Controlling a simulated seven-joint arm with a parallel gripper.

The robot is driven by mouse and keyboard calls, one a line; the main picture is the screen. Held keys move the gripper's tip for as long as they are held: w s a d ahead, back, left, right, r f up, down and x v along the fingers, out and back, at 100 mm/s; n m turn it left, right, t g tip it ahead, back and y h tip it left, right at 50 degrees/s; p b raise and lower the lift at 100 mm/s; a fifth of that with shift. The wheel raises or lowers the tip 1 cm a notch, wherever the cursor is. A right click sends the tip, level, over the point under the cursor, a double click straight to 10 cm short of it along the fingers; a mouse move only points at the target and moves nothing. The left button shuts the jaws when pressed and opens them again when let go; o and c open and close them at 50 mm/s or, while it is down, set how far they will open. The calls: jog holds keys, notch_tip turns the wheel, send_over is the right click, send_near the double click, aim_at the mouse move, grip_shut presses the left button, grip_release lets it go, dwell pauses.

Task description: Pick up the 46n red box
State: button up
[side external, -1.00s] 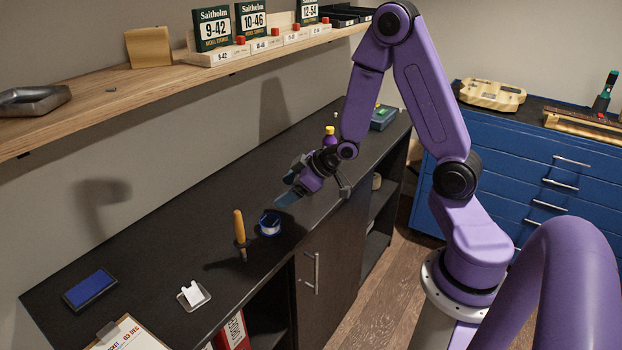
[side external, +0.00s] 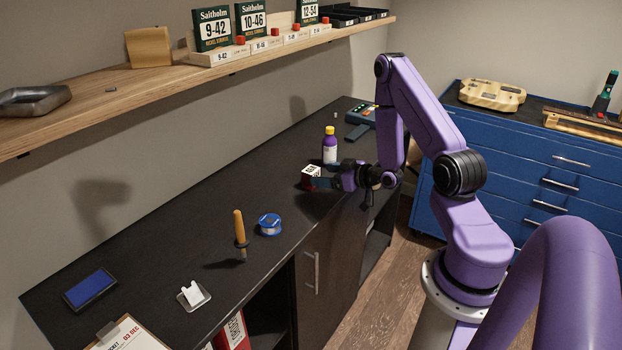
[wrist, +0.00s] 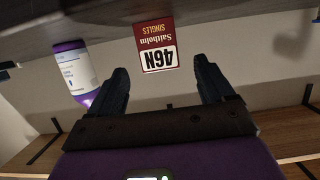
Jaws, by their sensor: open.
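My gripper (side external: 322,182) is low over the counter, pointing left at the box. In the wrist view its two dark fingers (wrist: 162,75) are spread apart, with the box framed between and ahead of the tips.
A purple bottle with a yellow cap (side external: 330,146) stands close behind the box, and left in the wrist view (wrist: 75,70). A wooden shelf (side external: 160,82) overhangs the back.

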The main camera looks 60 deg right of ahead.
aim_at(316, 173)
jog(key=x, duration=0.6)
jog(key=c, duration=1.1)
jog(key=shift+r, duration=0.1)
